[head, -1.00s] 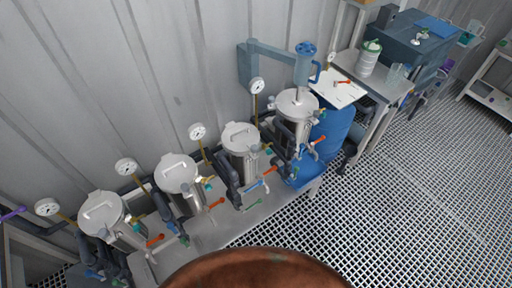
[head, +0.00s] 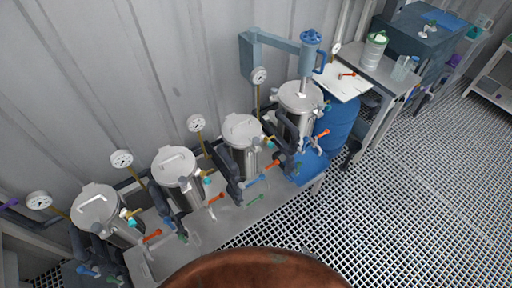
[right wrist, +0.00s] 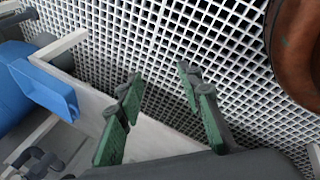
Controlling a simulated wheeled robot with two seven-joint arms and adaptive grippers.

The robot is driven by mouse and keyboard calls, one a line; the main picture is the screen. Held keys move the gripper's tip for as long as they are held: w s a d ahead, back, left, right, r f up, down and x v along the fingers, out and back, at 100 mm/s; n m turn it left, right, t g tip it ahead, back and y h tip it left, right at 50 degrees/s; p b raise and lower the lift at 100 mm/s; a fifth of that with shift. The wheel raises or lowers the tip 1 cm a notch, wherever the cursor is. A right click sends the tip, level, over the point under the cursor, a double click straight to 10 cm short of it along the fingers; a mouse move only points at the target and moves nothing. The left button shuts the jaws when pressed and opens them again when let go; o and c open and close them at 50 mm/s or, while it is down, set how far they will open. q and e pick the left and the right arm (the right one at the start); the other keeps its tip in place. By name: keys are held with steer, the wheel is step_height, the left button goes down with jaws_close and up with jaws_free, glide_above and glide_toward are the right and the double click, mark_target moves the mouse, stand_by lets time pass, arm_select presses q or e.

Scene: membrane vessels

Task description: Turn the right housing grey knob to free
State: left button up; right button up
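The rightmost steel housing (head: 300,98) stands upright at the right end of a row of lidded housings in the head view. Dark grey fittings, an orange-red handle (head: 322,134) and a teal knob (head: 327,105) sit around it. I cannot make out its grey knob clearly at this size. My right gripper (right wrist: 160,112) shows in the right wrist view with its green-padded fingers spread apart and nothing between them. It is above the floor grating beside a pale bench edge, not touching any knob in view. Neither gripper shows in the head view.
More housings (head: 242,130) stand to the left on a metal bench (head: 222,222), with gauges behind. A blue barrel (head: 340,122) and a side table (head: 370,75) are at the right. The wrist view shows a blue tray-like piece (right wrist: 45,90). The grated floor (head: 420,190) is clear.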

steer(key=shift+o, duration=0.8)
steer(key=w+a+r+n+t+b, duration=0.2)
steer(key=w+a+r+n, duration=0.4)
steer(key=w+r, duration=0.5)
steer(key=w+a+t, duration=0.1)
steer(key=w, duration=0.2)
steer(key=shift+r+b, duration=0.2)
steer(key=shift+b, duration=0.1)
steer(key=n+t+b, duration=0.6)
steer(key=n+t, duration=0.4)
steer(key=n, duration=0.6)
glide_toward(256, 144)
steer(key=w, duration=0.3)
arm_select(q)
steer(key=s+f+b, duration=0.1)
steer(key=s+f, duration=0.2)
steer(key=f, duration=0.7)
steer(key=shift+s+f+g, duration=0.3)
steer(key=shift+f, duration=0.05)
arm_select(e)
steer(key=w, duration=0.7)
steer(key=shift+f, duration=0.2)
steer(key=shift+c, duration=0.4)
jaws_close()
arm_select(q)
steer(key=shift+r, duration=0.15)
arm_select(e)
steer(key=shift+y, duration=0.3)
